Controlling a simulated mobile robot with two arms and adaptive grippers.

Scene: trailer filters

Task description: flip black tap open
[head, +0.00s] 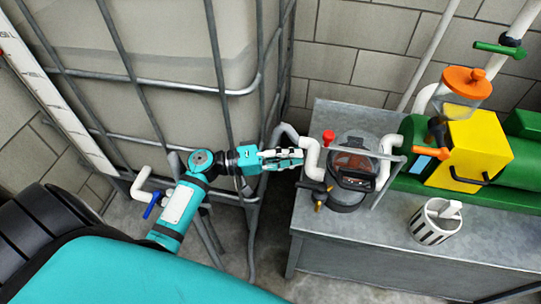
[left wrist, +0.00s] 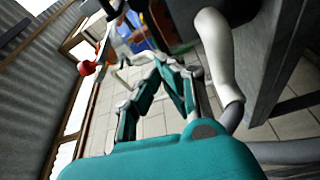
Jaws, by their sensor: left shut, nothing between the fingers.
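My left gripper (head: 297,158) is shut and empty. Its fingertips are close to the white pipe (head: 312,160) at the left end of the bench; I cannot tell whether they touch it. A small black lever (head: 314,186), which looks like the black tap, sits low at the left of the dark filter housing (head: 350,170), just below and right of the fingertips. In the left wrist view the teal fingers (left wrist: 165,70) show with the pale pipe (left wrist: 215,50) to their right. The tap is not clear there. My right gripper is out of view.
A red knob (head: 328,137) stands above the pipe and shows in the left wrist view (left wrist: 87,68). The grey bench (head: 400,250) carries a yellow pump unit (head: 475,150) and a striped white cup (head: 436,222). A caged tank (head: 150,50) stands behind my arm.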

